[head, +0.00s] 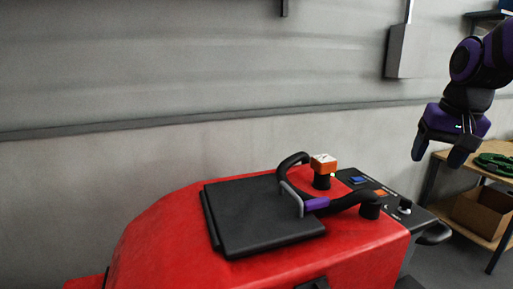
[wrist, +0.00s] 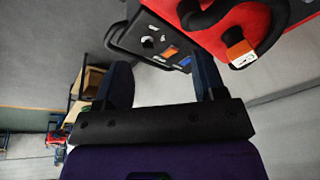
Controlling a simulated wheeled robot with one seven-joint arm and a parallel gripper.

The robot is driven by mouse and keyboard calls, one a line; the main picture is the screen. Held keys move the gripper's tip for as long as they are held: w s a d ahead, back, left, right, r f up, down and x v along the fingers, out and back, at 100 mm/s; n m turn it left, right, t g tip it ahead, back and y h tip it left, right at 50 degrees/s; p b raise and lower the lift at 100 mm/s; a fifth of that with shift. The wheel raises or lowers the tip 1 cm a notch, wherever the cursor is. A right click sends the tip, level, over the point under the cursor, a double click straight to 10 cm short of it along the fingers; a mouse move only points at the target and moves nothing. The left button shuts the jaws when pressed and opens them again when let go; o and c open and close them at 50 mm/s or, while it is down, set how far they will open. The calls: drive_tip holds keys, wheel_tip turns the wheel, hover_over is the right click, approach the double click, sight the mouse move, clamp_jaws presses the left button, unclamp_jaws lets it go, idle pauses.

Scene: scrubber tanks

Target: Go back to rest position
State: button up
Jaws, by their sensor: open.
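My gripper (head: 440,150) hangs at the right in the head view, above and to the right of the red scrubber machine (head: 165,235). Its two fingers point down, are spread apart and hold nothing. In the wrist view my gripper (wrist: 165,85) shows open, with the machine's control panel (wrist: 150,42) seen between and beyond the fingers. The machine has a black lid (head: 255,220) lying closed on top, a black handle with a purple band, and an orange-and-white block (head: 323,164) on a black post. My gripper touches none of these.
A wooden shelf table (head: 475,165) with a green coiled item (head: 495,163) and a cardboard box (head: 480,212) stands at the right, close behind my gripper in the picture. A grey wall box (head: 405,50) is on the wall. The air above the machine is clear.

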drive_tip(key=s+a+n+t, duration=0.1)
drive_tip(key=s+a+n, duration=0.1)
drive_tip(key=s, duration=0.6)
drive_tip(key=s+a+f+n+t, duration=0.1)
drive_tip(key=s+a, duration=0.2)
drive_tip(key=s, duration=0.5)
drive_tip(key=shift+n, duration=0.4)
